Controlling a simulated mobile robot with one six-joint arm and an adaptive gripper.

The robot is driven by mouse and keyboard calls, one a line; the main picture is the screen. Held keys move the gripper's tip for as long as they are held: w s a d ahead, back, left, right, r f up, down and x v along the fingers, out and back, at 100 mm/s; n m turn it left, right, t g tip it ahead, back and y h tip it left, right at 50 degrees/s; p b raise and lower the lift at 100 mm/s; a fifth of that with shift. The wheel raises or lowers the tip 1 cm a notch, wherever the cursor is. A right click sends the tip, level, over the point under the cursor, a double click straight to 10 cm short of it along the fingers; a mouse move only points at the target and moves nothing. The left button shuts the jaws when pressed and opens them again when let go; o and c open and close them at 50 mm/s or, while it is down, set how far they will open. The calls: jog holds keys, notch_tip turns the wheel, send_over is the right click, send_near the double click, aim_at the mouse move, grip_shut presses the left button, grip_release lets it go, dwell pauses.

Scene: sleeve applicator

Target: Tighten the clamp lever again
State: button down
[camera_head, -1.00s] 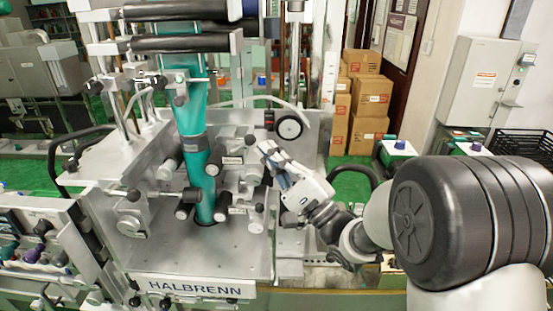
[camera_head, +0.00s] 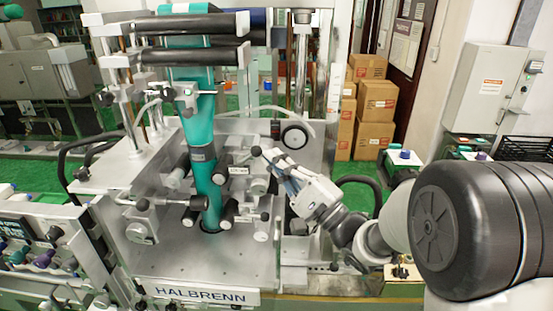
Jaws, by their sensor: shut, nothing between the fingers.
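My gripper (camera_head: 270,158) is at the right side of the sleeve applicator, with its fingers pointing up and left. It is shut, and nothing shows between its fingers. A black ball knob (camera_head: 256,151) is right beside the fingertips; I cannot tell whether they touch it. Another black-knobbed lever (camera_head: 265,217) stands below and left of the gripper. A third lever (camera_head: 180,202), with a dark handle, lies roughly level on the left of the front plate. No readable label tells which one is the clamp lever. The gripper hides part of the mechanism behind it.
A teal sleeve web (camera_head: 206,130) runs down the machine's middle between black rollers (camera_head: 188,25). A dark round wheel (camera_head: 295,136) is just above my gripper. The bare metal deck (camera_head: 190,258) is in front. Cardboard boxes (camera_head: 375,103) stand behind on the green floor.

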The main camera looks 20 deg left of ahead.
jog(key=shift+r+p, duration=0.3)
jog(key=shift+p, duration=0.05)
jog(key=r+n+g+h+p, duration=0.1)
jog(key=p, duration=0.4)
jog(key=a+r+n+g+h+p, duration=0.1)
jog(key=r+n+h+p, duration=0.1)
jog(key=p, duration=0.3)
jog(key=a+r+n+g+h+p, duration=0.1)
jog(key=n+h+p, duration=0.1)
jog(key=p, duration=0.4)
jog(key=shift+s+a+r, duration=0.25)
jog(key=shift+s+r, duration=0.05)
jog(key=shift+s, duration=0.05)
jog(key=shift+a+p, duration=0.15)
jog(key=shift+p, duration=0.15)
jog(key=shift+s, duration=0.1)
